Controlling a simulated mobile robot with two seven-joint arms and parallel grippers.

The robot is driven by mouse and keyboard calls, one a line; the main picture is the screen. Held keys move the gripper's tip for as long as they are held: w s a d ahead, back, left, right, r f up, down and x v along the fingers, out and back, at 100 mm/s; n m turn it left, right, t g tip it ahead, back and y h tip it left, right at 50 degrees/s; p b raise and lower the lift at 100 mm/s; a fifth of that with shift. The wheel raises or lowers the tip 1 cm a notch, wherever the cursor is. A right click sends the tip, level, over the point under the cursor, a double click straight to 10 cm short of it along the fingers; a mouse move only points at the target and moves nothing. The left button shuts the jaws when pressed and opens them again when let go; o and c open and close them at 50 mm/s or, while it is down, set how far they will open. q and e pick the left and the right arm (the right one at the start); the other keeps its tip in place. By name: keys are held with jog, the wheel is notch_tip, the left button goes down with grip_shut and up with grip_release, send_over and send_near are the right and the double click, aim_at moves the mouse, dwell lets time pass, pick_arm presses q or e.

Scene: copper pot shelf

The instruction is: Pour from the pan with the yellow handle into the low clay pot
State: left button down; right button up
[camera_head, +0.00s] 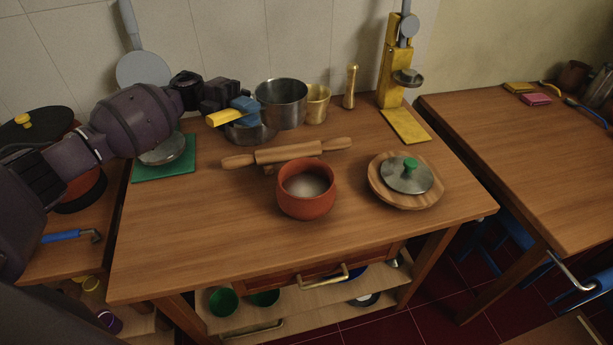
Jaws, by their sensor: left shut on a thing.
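The low clay pot (304,202) stands upright near the middle of the wooden table, uncovered, with something whitish inside. My left gripper (239,110) reaches in from the left and is shut on the yellow handle (223,118) of the pan, its blue fingers around it. The steel pan (254,134) shows below and right of the fingers, behind and left of the clay pot. The gripper and handle hide part of it. I cannot tell whether it touches the table or what it holds. My right gripper is not in view.
A rolling pin (287,153) lies between pan and clay pot. A steel pot (282,108) and brass cup (316,104) stand close behind the pan. A lid with a green knob (407,178) rests on a wooden plate (393,201) at right. The table's front left (190,240) is clear.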

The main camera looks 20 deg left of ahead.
pick_arm(q)
jog(key=shift+r, duration=0.1)
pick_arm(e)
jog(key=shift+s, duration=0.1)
pick_arm(q)
notch_tip(320, 180, up, 3)
jog(key=shift+f+p, duration=0.1)
jog(key=shift+p, duration=0.4)
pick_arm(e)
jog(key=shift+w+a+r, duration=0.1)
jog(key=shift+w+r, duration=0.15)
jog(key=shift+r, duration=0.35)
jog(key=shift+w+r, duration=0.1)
